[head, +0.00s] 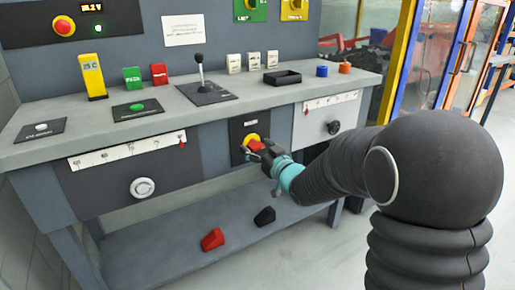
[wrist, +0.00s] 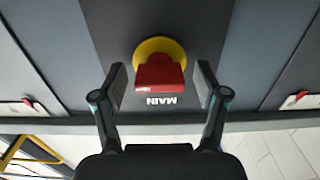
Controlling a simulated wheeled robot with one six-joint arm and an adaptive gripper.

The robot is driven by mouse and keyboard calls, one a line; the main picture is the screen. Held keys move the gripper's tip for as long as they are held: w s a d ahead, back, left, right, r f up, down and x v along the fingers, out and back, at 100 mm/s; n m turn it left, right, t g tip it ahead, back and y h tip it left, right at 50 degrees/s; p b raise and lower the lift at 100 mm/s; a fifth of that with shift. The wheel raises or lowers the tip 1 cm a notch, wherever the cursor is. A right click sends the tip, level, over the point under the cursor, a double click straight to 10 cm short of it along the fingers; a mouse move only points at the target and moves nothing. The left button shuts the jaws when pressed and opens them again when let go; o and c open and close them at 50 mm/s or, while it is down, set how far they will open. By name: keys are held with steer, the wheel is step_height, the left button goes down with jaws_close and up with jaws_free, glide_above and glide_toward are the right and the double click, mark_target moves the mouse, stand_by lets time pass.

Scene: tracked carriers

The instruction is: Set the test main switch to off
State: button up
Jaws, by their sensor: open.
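The test main switch is a red handle on a round yellow disc on the front of the bench. It shows in the head view (head: 252,141) and in the wrist view (wrist: 160,73). The word MAIN is upside down beside it in the wrist view. My gripper (wrist: 160,86) is open, with one finger on each side of the red handle and a visible gap to both. In the head view my gripper (head: 268,158) is right at the switch and partly covers it. The dark panel carries a small label above the switch, too small to read.
Slider scales with red pointers lie left (head: 128,150) and right (head: 330,102) of the switch panel. A white knob (head: 142,187) and a dark knob (head: 333,127) are below them. A joystick (head: 201,75) stands on the bench top (head: 225,115). Red (head: 213,239) and black (head: 264,216) blocks lie on the lower shelf.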

steer(key=shift+c, duration=0.3)
steer(key=c, duration=1.1)
